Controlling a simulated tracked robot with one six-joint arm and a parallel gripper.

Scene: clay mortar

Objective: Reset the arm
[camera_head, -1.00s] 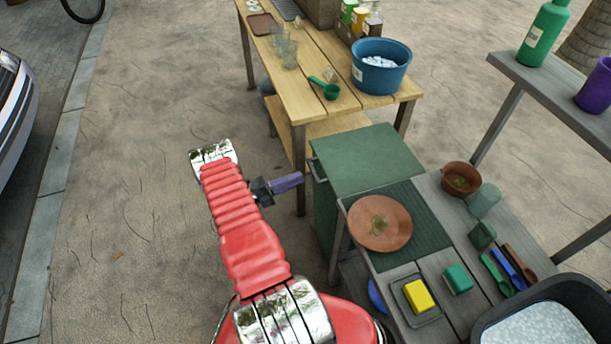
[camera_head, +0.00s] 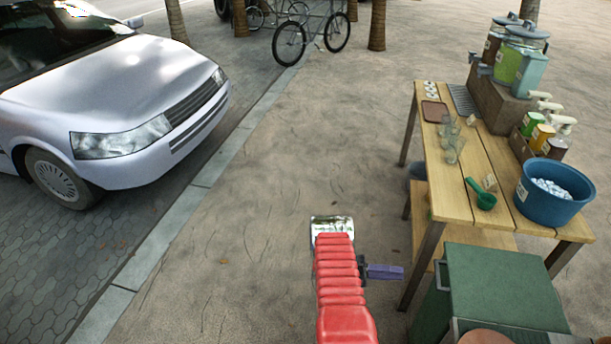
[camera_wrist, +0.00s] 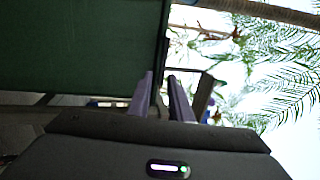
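My red padded arm shows at the lower middle of the head view. My gripper (camera_head: 385,271) points right from it, beside the near-left leg of the wooden table (camera_head: 455,208) and left of the green cabinet (camera_head: 495,285). In the wrist view, the two purple fingers of my gripper (camera_wrist: 160,75) stand a little apart with a narrow gap between them. Nothing is held. A dark green panel (camera_wrist: 80,45) fills the upper left of the wrist view.
A blue tub (camera_head: 553,203) of pale pieces, a green scoop (camera_head: 481,194) and clear glasses (camera_head: 452,146) stand on the table. A silver car (camera_head: 130,95) is at the left, with a bicycle (camera_head: 290,44) behind. Open ground lies between car and table.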

